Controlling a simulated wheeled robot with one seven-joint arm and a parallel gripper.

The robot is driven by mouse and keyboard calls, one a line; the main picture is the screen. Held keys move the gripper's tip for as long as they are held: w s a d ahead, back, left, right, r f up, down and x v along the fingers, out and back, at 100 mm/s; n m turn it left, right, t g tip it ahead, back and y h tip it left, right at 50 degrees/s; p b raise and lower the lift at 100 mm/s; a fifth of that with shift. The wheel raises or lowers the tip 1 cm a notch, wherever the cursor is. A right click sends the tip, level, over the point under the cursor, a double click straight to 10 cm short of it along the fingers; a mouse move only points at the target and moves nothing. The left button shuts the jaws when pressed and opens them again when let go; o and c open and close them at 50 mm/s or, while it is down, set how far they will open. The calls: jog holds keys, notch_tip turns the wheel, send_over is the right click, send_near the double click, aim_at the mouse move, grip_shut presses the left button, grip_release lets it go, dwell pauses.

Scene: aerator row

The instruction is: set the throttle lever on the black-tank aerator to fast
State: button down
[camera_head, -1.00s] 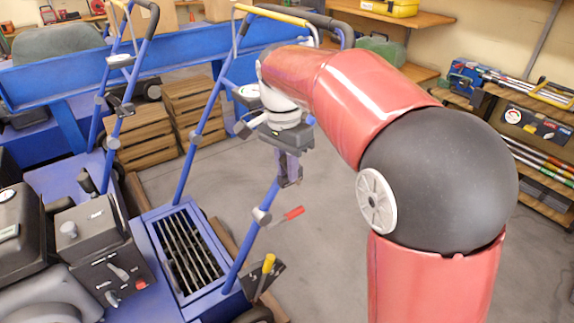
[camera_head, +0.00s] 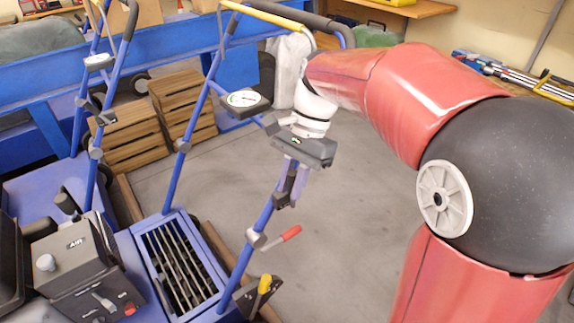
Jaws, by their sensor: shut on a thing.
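The nearest blue aerator has a black engine housing (camera_head: 75,258) at the lower left and two blue handle rails rising from its deck. My gripper (camera_head: 287,196) points down at the right rail (camera_head: 263,217). It is shut on a small dark part there, which looks like the throttle lever on its black bracket. The fingers hide most of the lever, so I cannot read its setting. The same machine carries a red-gripped lever (camera_head: 290,234) and a yellow-knobbed lever (camera_head: 264,284) lower on this side.
A second blue aerator (camera_head: 84,125) stands farther left. Wooden crates (camera_head: 130,135) stand behind. Grey floor (camera_head: 345,230) is open to the right of the rail. A wall shelf (camera_head: 405,10) is at the back.

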dwell(0.3)
jog(key=c, duration=1.3)
grip_release()
jog(key=p+v, duration=0.1)
jog(key=v, duration=0.7)
